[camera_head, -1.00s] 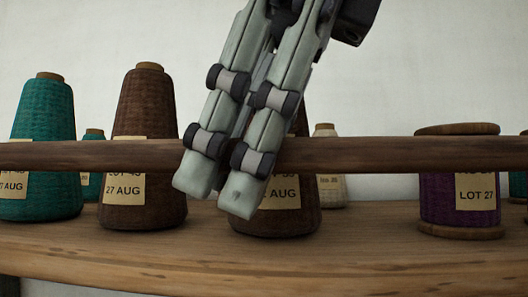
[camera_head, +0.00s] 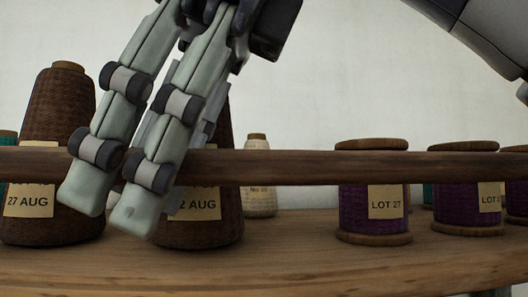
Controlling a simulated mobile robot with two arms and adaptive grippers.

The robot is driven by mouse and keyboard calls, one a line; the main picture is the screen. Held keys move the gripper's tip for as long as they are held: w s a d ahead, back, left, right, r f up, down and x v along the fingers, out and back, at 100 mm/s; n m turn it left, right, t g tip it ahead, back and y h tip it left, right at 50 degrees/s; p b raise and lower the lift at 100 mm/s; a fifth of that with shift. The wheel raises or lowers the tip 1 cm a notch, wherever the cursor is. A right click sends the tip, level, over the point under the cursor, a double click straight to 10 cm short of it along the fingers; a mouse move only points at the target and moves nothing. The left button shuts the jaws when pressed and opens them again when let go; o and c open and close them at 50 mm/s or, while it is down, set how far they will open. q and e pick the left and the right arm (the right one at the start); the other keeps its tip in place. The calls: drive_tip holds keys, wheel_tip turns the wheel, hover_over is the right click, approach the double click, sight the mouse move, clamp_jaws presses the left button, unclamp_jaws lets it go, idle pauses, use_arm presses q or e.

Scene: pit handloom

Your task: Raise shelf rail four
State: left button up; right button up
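A dark brown wooden rail (camera_head: 290,167) runs level across the whole view, in front of the yarn and above the wooden shelf board (camera_head: 300,255). No number shows on it. My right gripper (camera_head: 112,203) comes down from the top, left of centre. Its two pale fingers lie side by side and slanted in front of the rail, with tips below it. They hide a stretch of the rail. A slim grey part shows behind the nearer finger. I cannot tell whether the fingers grip or touch the rail. My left gripper is not in view.
Brown yarn cones (camera_head: 58,110) stand behind the rail on the left, one partly hidden by my fingers. A small cream cone (camera_head: 258,192) stands mid-view. Purple spools (camera_head: 373,210) stand at right. Part of my arm (camera_head: 490,30) fills the top right corner.

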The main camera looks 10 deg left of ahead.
sight(327, 162)
drive_tip(key=shift+w+r, duration=0.1)
drive_tip(key=shift+r, duration=0.1)
drive_tip(key=shift+d+r, duration=0.15)
drive_tip(key=shift+r, duration=0.15)
drive_tip(key=d, duration=0.3)
drive_tip(key=w+d, duration=0.1)
drive_tip(key=d, duration=0.3)
drive_tip(key=w+d, duration=0.1)
drive_tip(key=d, duration=0.2)
drive_tip(key=shift+d, duration=0.8)
drive_tip(key=shift+w+d, duration=0.1)
drive_tip(key=shift+d, duration=0.1)
